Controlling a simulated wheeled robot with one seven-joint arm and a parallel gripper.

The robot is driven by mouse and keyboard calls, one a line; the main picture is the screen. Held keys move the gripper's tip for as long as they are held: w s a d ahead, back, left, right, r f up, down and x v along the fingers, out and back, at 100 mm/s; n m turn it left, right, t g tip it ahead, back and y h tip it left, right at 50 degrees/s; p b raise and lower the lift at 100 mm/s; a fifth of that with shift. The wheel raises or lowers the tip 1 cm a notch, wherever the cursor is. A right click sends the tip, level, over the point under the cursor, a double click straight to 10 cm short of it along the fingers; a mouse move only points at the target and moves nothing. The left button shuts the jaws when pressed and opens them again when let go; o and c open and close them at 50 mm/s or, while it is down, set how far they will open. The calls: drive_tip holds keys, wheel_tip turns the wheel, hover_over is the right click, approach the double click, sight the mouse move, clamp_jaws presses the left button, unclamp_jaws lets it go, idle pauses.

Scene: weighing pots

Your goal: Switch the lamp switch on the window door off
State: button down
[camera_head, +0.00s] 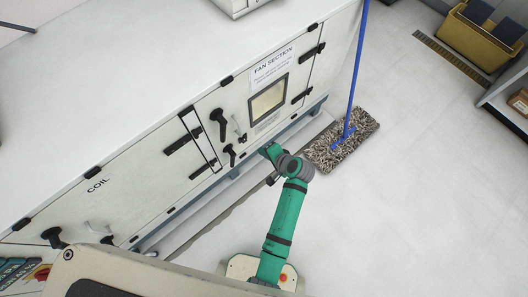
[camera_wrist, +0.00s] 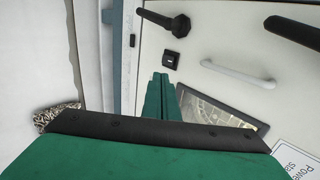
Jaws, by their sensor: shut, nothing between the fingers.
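The window door (camera_head: 250,82) is a white panel on the long cabinet, marked FAN SECTION, with a framed window (camera_head: 268,101). In the wrist view the lamp switch (camera_wrist: 171,59) is a small dark square on the door (camera_wrist: 220,40), between a black knob handle (camera_wrist: 166,21) and the window (camera_wrist: 215,109). My gripper (camera_wrist: 160,77) is shut and empty. Its green fingers point at the door, with the tips just below the switch in the picture. I cannot tell whether they touch the door.
A pale bar handle (camera_wrist: 237,74) sits right of the switch, with another black handle (camera_wrist: 295,31) beyond. A mop (camera_head: 341,145) with a blue pole stands by the cabinet. A yellow cart (camera_head: 485,38) is at top right.

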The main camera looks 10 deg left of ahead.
sight(244, 140)
drive_tip(key=shift+s+d+r, duration=0.15)
drive_tip(key=shift+d+r, duration=0.1)
drive_tip(key=shift+r, duration=0.05)
drive_tip(key=shift+s+d+f, duration=0.15)
drive_tip(key=shift+s+f, duration=0.1)
drive_tip(key=shift+f, duration=0.45)
drive_tip(key=w+a+r+x, duration=0.1)
drive_tip(key=x, duration=1.2)
drive_tip(key=shift+a+r, duration=0.2)
drive_tip(key=shift+a, duration=0.1)
